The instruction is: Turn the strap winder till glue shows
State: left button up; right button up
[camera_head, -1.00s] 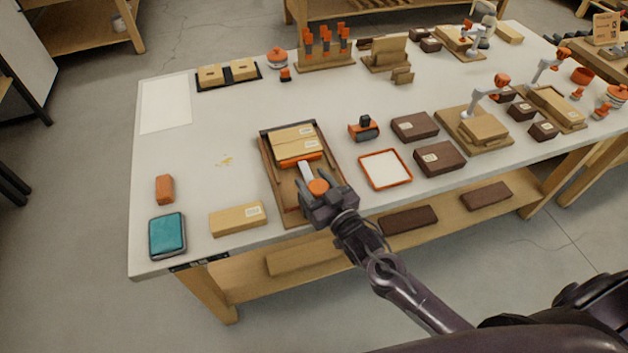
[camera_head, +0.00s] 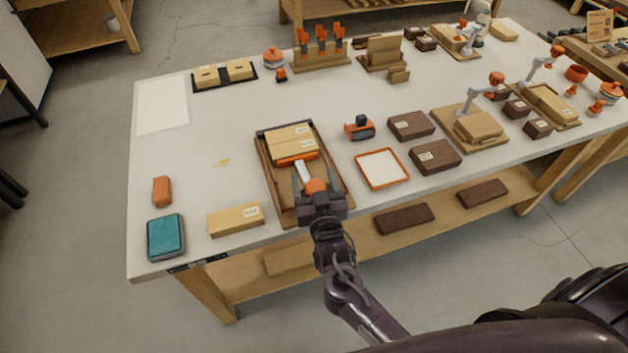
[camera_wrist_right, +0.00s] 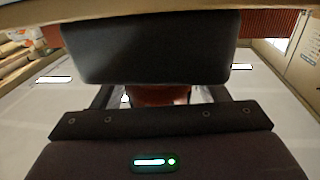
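In the head view, a wooden tray (camera_head: 344,193) at the front middle of the bench holds cardboard boxes (camera_head: 292,138) and an orange part with a pale grey bar. I take this orange round-topped part (camera_head: 316,186) to be the strap winder, though its lower side is hidden. My right gripper (camera_head: 318,181) is open, with one finger on each side of the orange top. In the right wrist view, red-orange shows between the fingers (camera_wrist_right: 160,96), with a gap at each side. A dark block hides most of that view. My left gripper is not in view.
A yellowish smear (camera_head: 222,162) lies on the bench left of the tray. A teal pad (camera_head: 166,237), an orange block (camera_head: 162,191) and a cardboard box (camera_head: 236,220) lie at the left front. An orange-rimmed tray (camera_head: 382,168) and dark boxes (camera_head: 411,125) stand to the right.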

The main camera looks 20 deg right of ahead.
jog(key=shift+s, duration=0.1)
jog(key=shift+s+f, duration=0.1)
jog(key=shift+s, duration=0.15)
jog(key=s+b, duration=0.1)
jog(key=s, duration=0.6)
jog(key=shift+a, duration=0.4)
dwell(0.9)
